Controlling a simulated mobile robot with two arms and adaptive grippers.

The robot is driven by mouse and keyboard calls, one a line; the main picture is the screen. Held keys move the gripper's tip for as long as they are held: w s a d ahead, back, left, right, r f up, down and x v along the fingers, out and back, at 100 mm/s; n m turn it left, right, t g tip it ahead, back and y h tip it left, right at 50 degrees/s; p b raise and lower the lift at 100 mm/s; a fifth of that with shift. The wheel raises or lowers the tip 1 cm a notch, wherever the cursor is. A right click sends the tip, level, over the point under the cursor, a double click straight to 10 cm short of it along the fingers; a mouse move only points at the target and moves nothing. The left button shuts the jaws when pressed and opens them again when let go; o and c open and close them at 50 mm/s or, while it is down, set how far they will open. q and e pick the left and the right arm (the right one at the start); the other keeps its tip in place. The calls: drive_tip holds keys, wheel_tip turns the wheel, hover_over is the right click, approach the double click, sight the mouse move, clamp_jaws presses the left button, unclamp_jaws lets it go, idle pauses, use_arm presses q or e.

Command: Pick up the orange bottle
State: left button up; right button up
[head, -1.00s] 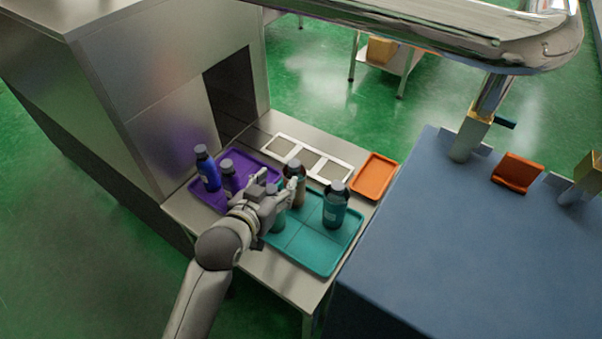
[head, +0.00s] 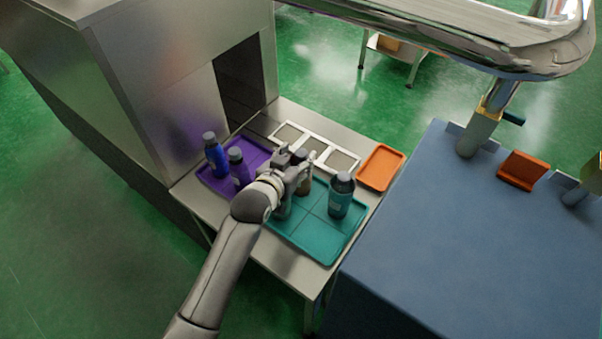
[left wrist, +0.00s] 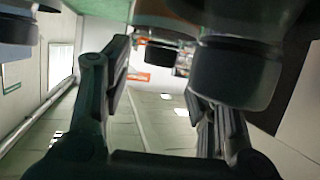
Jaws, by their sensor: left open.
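The orange bottle (head: 304,188) looks brownish and has a dark cap. It stands upright near the far edge of the teal tray (head: 318,248) in the head view, partly hidden by my left gripper (head: 300,168). My left gripper is open, with its fingers beside the upper part of this bottle. I cannot tell whether they touch it. In the left wrist view the open fingers of my left gripper (left wrist: 160,95) show, with dark bottle caps above and between them. My right gripper is not in view.
A teal bottle (head: 340,197) stands right of the gripper; another is mostly hidden under it. A white frame (head: 316,146) and an empty orange tray (head: 381,168) lie behind. A metal cabinet (head: 165,95) rises left.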

sight(300, 154)
use_arm(q)
drive_tip(key=shift+x, duration=1.8)
drive_tip(key=shift+s, duration=0.1)
clamp_jaws()
